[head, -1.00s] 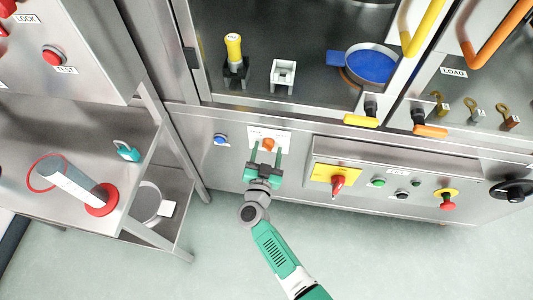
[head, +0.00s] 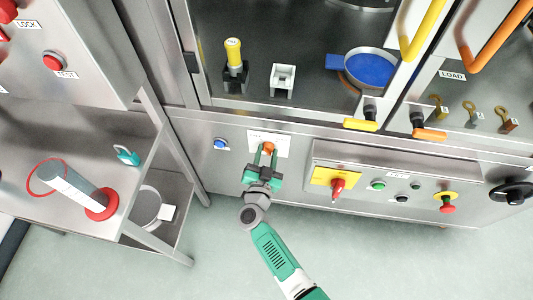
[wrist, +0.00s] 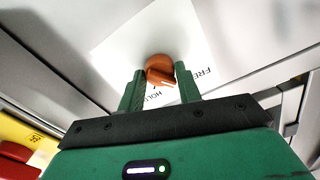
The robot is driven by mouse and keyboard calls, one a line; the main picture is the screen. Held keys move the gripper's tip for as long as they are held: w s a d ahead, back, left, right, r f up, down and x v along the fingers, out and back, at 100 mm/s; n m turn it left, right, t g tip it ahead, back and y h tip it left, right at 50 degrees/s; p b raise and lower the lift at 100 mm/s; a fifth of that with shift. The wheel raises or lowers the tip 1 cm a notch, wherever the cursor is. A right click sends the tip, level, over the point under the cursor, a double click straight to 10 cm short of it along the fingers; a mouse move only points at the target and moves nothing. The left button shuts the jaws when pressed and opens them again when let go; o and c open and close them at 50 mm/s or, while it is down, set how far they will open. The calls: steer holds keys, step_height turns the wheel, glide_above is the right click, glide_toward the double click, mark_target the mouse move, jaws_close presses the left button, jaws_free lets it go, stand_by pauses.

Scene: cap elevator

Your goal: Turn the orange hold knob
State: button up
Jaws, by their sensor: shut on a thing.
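The orange hold knob (head: 268,147) sits on a white label plate (head: 255,138) on the steel front panel. In the wrist view the knob (wrist: 160,68) shows between my two green fingers, with a pale mark on its lower side. The words HOLD and FRE(E) are partly readable on the plate (wrist: 120,48); a finger covers part of the lettering. My gripper (head: 267,152) reaches the panel from below, its fingers on the left and right of the knob and shut on it. Small gaps seem to show beside the knob in the wrist view (wrist: 160,76).
A blue button (head: 220,143) is left of the knob. A raised panel to the right carries a red switch on yellow (head: 338,184), a green button (head: 378,185) and a red emergency button (head: 447,208). Yellow (head: 361,124) and orange (head: 429,134) latch handles jut out above.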

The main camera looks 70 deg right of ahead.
steer(key=m, duration=1.2)
steer(key=shift+f, duration=0.1)
steer(key=shift+m+b, duration=0.65)
steer(key=shift+m, duration=1.45)
steer(key=o, duration=1)
steer(key=shift+a, duration=0.1)
